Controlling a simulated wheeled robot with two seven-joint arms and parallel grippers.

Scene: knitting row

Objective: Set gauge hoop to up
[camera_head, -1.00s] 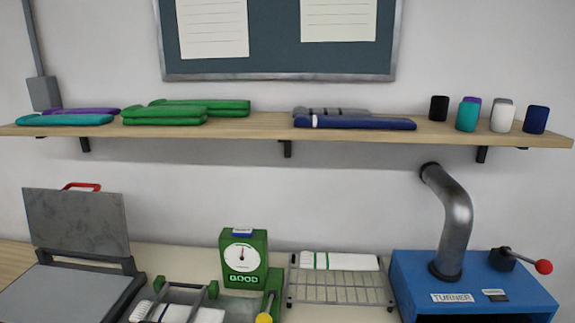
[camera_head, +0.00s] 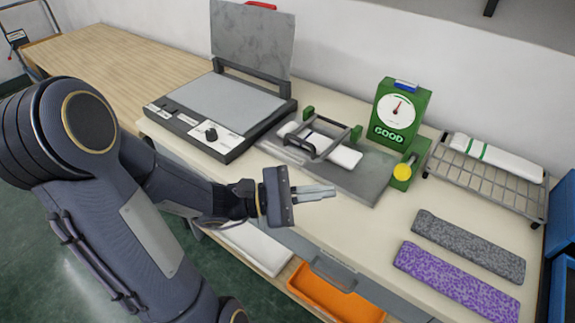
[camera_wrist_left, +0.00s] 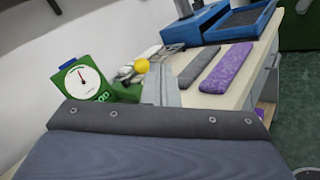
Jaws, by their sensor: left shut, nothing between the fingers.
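The gauge hoop (camera_head: 322,139) is a dark metal frame with green hinge posts on a grey base plate (camera_head: 365,182). It lies low over a white knitted piece (camera_head: 345,157). The green gauge (camera_head: 402,110) with a white dial and the word GOOD stands behind it, with a yellow knob (camera_head: 402,172) beside it. My left gripper (camera_head: 332,191) is shut and empty, in front of the base plate near the table's front edge, apart from the hoop. In the left wrist view the gauge (camera_wrist_left: 83,79) and yellow knob (camera_wrist_left: 142,66) show beyond the gripper. My right gripper is not in view.
A press with a raised lid (camera_head: 252,38) stands left of the gauge. A wire rack (camera_head: 485,180) with a white roll stands at right. Grey (camera_head: 468,246) and purple (camera_head: 455,281) knitted pieces lie at front right. An orange bin (camera_head: 335,297) sits below the table.

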